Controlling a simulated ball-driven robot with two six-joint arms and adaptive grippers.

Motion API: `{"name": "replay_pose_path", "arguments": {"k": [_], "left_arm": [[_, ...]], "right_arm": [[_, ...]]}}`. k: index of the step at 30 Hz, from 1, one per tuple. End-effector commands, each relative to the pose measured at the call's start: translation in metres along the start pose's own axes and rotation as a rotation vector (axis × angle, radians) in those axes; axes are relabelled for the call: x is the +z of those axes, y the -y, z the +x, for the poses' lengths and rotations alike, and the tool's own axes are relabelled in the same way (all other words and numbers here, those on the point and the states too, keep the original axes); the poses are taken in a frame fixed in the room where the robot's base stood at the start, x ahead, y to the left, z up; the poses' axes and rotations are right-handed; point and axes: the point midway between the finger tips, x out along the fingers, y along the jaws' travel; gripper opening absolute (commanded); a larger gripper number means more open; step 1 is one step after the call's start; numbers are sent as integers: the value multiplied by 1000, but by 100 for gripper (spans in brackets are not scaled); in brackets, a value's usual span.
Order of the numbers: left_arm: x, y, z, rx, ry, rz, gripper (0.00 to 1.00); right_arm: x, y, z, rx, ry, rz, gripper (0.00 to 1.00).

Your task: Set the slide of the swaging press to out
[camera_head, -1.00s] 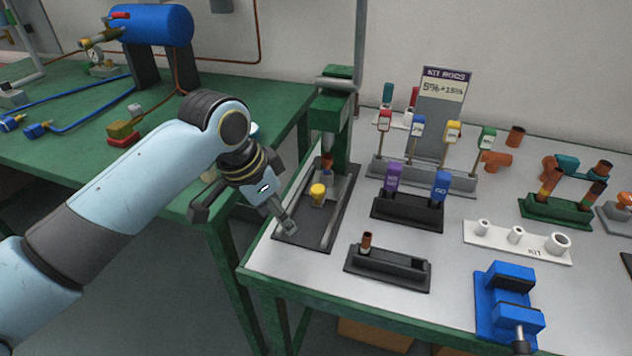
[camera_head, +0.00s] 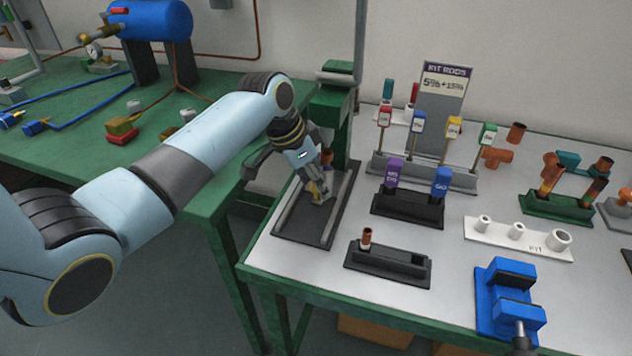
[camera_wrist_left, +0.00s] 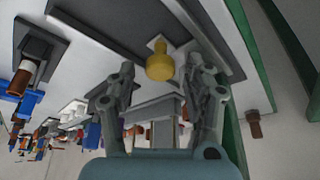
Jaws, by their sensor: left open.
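The swaging press (camera_head: 333,112) is a green post-and-head machine at the back left of the right-hand table. Its dark base plate (camera_head: 300,234) lies in front of it. The slide's yellow knob (camera_head: 315,188) is mostly hidden by my gripper in the head view. In the left wrist view the yellow knob (camera_wrist_left: 160,63) shows whole, just beyond the fingertips and centred between them. My left gripper (camera_head: 318,197) is open over the plate, with its fingers (camera_wrist_left: 165,80) apart and nothing between them. Contact with the knob cannot be told. My right gripper is not in view.
A black holder with purple and blue tools (camera_head: 408,210) stands right of the plate. A black block with a copper piece (camera_head: 388,266), a white fitting stand (camera_head: 517,240) and a blue vise (camera_head: 507,300) are nearer the front and right. A green table (camera_head: 60,150) stands left.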

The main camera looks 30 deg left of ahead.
Motion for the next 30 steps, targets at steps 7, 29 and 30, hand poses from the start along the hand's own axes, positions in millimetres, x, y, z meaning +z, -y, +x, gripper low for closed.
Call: {"name": "replay_pose_path", "arguments": {"k": [7, 29, 30], "left_arm": [[0, 0, 5, 0, 1, 1, 52], [0, 0, 5, 0, 1, 0, 0], [1, 0, 4, 0, 1, 0, 0]], "right_arm": [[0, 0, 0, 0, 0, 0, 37], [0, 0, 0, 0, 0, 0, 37], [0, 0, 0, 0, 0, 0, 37]]}}
